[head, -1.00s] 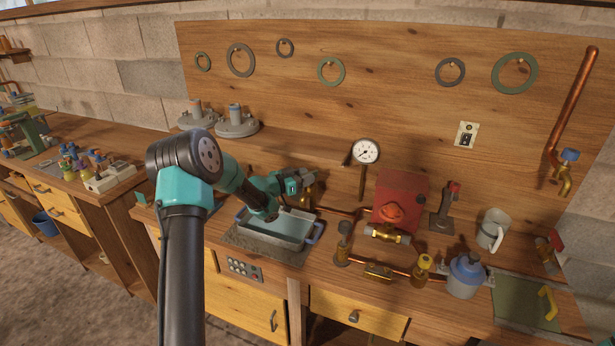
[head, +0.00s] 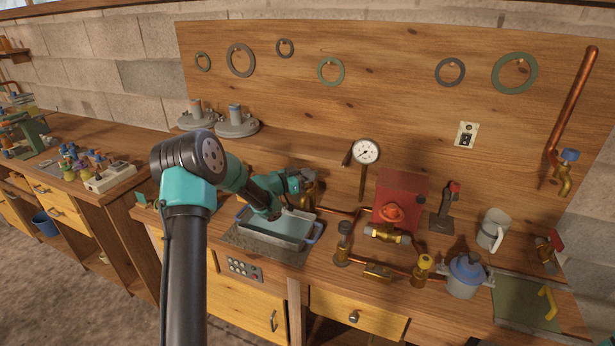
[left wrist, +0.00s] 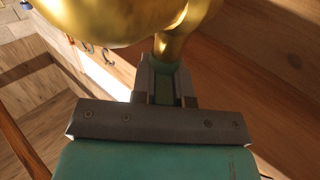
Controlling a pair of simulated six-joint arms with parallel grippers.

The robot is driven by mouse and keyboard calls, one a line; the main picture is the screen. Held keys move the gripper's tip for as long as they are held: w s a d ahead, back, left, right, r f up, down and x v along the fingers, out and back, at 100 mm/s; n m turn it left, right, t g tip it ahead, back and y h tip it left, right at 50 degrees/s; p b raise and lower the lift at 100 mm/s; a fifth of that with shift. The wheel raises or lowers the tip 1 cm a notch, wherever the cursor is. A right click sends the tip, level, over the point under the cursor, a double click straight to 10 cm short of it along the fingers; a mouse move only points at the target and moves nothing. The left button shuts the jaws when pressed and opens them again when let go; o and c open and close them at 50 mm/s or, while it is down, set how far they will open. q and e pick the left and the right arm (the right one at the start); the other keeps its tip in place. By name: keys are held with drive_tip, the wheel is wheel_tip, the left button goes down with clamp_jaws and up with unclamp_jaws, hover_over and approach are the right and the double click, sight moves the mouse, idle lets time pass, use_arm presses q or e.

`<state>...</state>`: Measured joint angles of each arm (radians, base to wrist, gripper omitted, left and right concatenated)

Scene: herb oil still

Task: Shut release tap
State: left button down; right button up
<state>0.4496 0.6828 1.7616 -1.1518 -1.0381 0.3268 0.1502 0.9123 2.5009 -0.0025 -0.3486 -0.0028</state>
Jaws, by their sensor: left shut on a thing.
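My left gripper (head: 304,184) reaches over the tray to a brass fitting (head: 309,197) at the back of the bench, which it partly hides. In the left wrist view the jaws (left wrist: 166,85) are closed around a narrow brass stem (left wrist: 170,47) below a large, rounded brass body (left wrist: 130,18). I cannot tell whether this is the release tap, nor how far it is turned. A red handwheel (head: 392,213) sits in front of a red box (head: 402,190), above a brass valve (head: 388,234). My right gripper is not in view.
A metal tray (head: 270,240) of pale liquid lies under my left arm. A dial gauge (head: 366,151) stands behind. Copper pipe (head: 400,272), a blue-lidded pot (head: 466,277) and a mug (head: 492,230) fill the right side.

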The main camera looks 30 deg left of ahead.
use_arm(q)
drive_tip(key=shift+m+g+h, duration=0.3)
drive_tip(key=shift+h, duration=0.1)
drive_tip(key=m+g+h, duration=0.3)
drive_tip(key=h, duration=0.1)
drive_tip(key=shift+w+a+f+m+g, duration=0.1)
drive_tip(key=shift+a+m+g, duration=0.05)
drive_tip(key=shift+m+g, duration=0.25)
drive_tip(key=m+g+h, duration=0.1)
drive_tip(key=m+g, duration=0.1)
drive_tip(key=g, duration=0.1)
drive_tip(key=m+g+h, duration=0.2)
drive_tip(key=shift+g+h, duration=0.3)
drive_tip(key=shift+g, duration=0.1)
drive_tip(key=shift+m+g, duration=0.3)
drive_tip(key=c, duration=1.1)
unclamp_jaws()
